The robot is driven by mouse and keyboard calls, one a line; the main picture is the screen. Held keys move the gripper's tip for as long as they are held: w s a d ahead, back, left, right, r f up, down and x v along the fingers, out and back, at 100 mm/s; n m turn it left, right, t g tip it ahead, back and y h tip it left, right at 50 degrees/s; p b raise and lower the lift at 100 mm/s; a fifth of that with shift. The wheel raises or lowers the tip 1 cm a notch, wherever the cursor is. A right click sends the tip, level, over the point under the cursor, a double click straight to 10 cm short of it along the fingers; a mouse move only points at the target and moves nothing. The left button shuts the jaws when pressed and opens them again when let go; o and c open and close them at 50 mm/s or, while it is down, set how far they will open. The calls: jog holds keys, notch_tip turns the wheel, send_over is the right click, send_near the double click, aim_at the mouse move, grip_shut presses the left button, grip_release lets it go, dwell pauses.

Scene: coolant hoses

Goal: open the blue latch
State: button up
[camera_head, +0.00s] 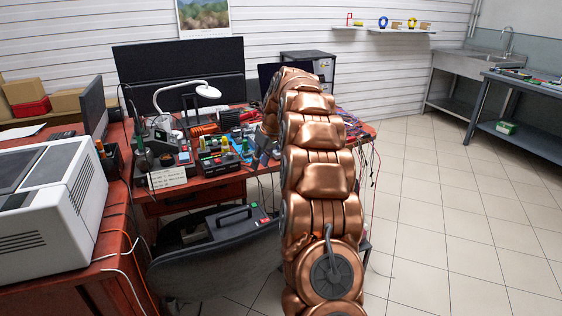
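I cannot make out the blue latch for certain; it may be hidden behind my copper arm or too small among the clutter. My arm rises from the bottom of the head view, bends over at the top and points down at the red workbench (205,188). My gripper (258,158) is a small dark shape at the end of the arm, low over the bench's front right part. It is partly covered by the arm, and its fingers are too small to judge. Small coloured parts (222,150) lie just left of it.
Tools, a white lamp (208,91) and a dark monitor (180,75) crowd the bench. A white machine (50,205) stands at the left, a dark chair (215,262) in front. Loose wires (350,125) hang at the bench's right end. The tiled floor (450,215) at right is clear.

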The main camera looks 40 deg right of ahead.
jog(key=w+d+f+m+t+h+b, duration=0.1)
jog(key=w+d+f+t+b, duration=0.15)
jog(key=d+t+b, duration=0.5)
jog(key=w+d+f+m+t+h+b, duration=0.1)
jog(key=w+d+t+b, duration=0.3)
jog(key=d, duration=0.7)
jog(key=shift+g+h, duration=0.3)
jog(key=shift+g, duration=0.65)
jog(key=x, duration=0.4)
jog(key=shift+f, duration=0.2)
jog(key=shift+x, duration=1.15)
jog(key=shift+w+a+r, duration=0.1)
jog(key=shift+a, duration=0.05)
jog(key=shift+c, duration=0.3)
grip_shut()
